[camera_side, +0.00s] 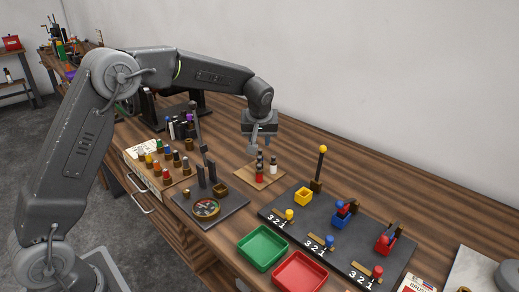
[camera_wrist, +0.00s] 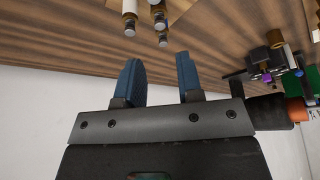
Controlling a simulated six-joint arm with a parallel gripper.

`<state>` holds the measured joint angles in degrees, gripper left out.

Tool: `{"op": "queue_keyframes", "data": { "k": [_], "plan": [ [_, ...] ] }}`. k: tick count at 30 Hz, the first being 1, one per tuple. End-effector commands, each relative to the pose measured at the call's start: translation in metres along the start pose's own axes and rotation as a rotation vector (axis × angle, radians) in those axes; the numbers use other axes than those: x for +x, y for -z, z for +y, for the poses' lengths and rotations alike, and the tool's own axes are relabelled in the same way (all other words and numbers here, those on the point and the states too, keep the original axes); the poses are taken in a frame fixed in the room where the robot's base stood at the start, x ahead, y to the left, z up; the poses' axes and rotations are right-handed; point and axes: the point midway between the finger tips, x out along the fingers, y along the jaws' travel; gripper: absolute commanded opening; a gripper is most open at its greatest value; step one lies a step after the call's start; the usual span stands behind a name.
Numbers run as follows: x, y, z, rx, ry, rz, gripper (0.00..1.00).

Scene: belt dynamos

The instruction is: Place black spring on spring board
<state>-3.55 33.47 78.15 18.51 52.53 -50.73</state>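My gripper (camera_side: 254,145) hangs above the workbench, just behind a small light wooden board (camera_side: 245,174). In the wrist view my gripper (camera_wrist: 159,72) has its two blue fingers apart, with nothing between them. Small upright pieces stand on the wooden board: a black one (camera_side: 260,157), a white one (camera_side: 273,166) and a red one (camera_side: 259,177). I cannot tell whether the black one is the spring. In the wrist view several pale and brown cylinders (camera_wrist: 130,18) show at the top, beyond the fingers. A board with several coloured-top pieces (camera_side: 150,172) lies to the left; which board is the spring board is unclear.
A dark plate with a round dial (camera_side: 206,208) stands at the front. Green (camera_side: 262,247) and red (camera_side: 299,273) trays sit at the front edge. A long dark numbered board (camera_side: 330,213) lies to the right. Dark upright pieces (camera_side: 178,128) stand behind left.

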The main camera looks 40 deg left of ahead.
Motion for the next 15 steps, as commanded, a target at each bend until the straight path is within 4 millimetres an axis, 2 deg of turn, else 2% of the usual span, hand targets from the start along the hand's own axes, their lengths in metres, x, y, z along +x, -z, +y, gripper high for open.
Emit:
{"op": "queue_keyframes", "data": {
  "k": [4, 11, 14, 15],
  "plan": [
    [-0.017, 0.000, 0.000, 0.000, -0.001, 0.000, 0.34],
    [-0.025, -0.001, -0.001, 0.003, -0.002, 0.000, 0.34],
    [-0.039, -0.005, -0.005, 0.024, -0.014, 0.001, 0.34],
    [-0.050, -0.008, -0.010, 0.042, -0.023, 0.001, 0.34]
  ]
}}
